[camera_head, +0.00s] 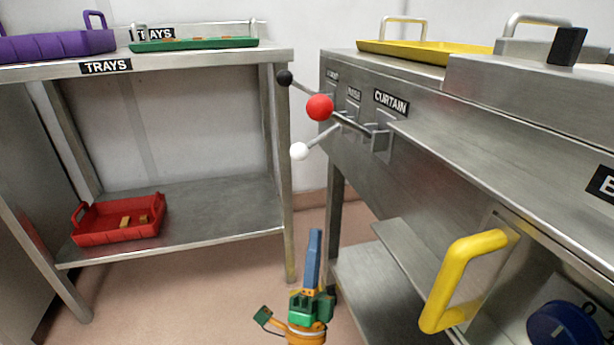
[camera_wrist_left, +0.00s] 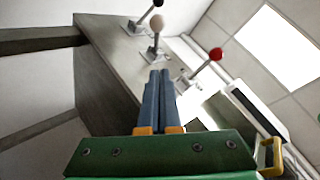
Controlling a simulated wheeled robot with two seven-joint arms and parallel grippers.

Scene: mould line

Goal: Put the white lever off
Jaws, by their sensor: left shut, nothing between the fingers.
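The white lever has a white ball knob (camera_head: 299,151) on a thin metal arm and sticks out down and to the left from the front of the steel machine in the head view. In the left wrist view the white knob (camera_wrist_left: 157,22) shows just beyond my fingertips. The red-knobbed lever (camera_head: 319,106) and the black-knobbed lever (camera_head: 285,77) stand near it, both with knobs higher. My left gripper (camera_head: 315,232) points up below the white knob, apart from it. Its blue fingers (camera_wrist_left: 159,72) are shut and empty. My right gripper is not in view.
Labels sit above the levers; one reads CURTAIN (camera_head: 391,102). A yellow handle (camera_head: 461,280) juts from the machine at lower right. A steel rack (camera_head: 210,62) with trays stands left, a red tray (camera_head: 118,220) on its lower shelf. The gap between rack and machine is open floor.

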